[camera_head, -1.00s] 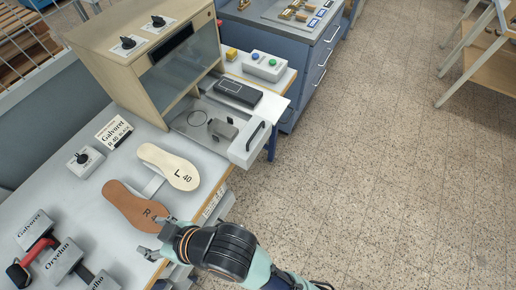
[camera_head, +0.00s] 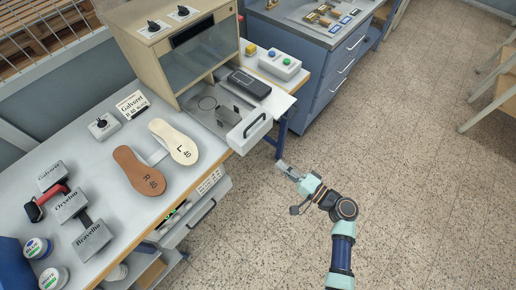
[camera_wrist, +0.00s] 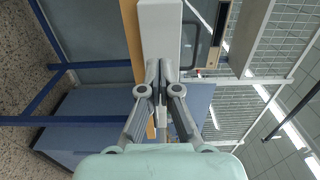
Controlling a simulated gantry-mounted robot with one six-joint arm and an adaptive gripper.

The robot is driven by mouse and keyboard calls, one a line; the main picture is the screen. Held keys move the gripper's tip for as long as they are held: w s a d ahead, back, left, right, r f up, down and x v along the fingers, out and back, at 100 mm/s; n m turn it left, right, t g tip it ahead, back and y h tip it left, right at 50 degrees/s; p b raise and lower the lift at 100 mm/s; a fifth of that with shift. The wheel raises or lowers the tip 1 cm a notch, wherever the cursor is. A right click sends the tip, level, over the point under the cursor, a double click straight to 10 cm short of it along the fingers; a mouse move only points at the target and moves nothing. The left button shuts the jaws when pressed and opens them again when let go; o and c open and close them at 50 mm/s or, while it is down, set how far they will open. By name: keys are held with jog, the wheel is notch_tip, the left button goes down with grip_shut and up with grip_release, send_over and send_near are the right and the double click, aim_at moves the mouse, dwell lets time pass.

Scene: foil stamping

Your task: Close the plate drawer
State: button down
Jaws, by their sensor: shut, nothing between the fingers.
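The plate drawer (camera_head: 238,140) is pulled out of the front of the wooden-cased press (camera_head: 170,55). Its white front panel carries a dark handle (camera_head: 254,124). A small grey block (camera_head: 229,109) sits inside the drawer. My gripper (camera_head: 281,164) is shut and empty, out over the floor in front of the drawer panel, with a gap between them in the head view. In the wrist view my fingers (camera_wrist: 163,75) are together and point toward the white drawer front (camera_wrist: 160,30). The handle cannot be made out clearly there.
A dark flat device (camera_head: 249,84) and a button box (camera_head: 280,64) stand to the right of the press. Two insoles (camera_head: 174,142), a dial box (camera_head: 104,126) and labelled stamps (camera_head: 72,206) lie on the white table. A blue cabinet (camera_head: 318,60) stands behind.

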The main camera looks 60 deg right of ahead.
aim_at(251, 144)
jog(key=b+x, duration=0.1)
jog(key=x, duration=1)
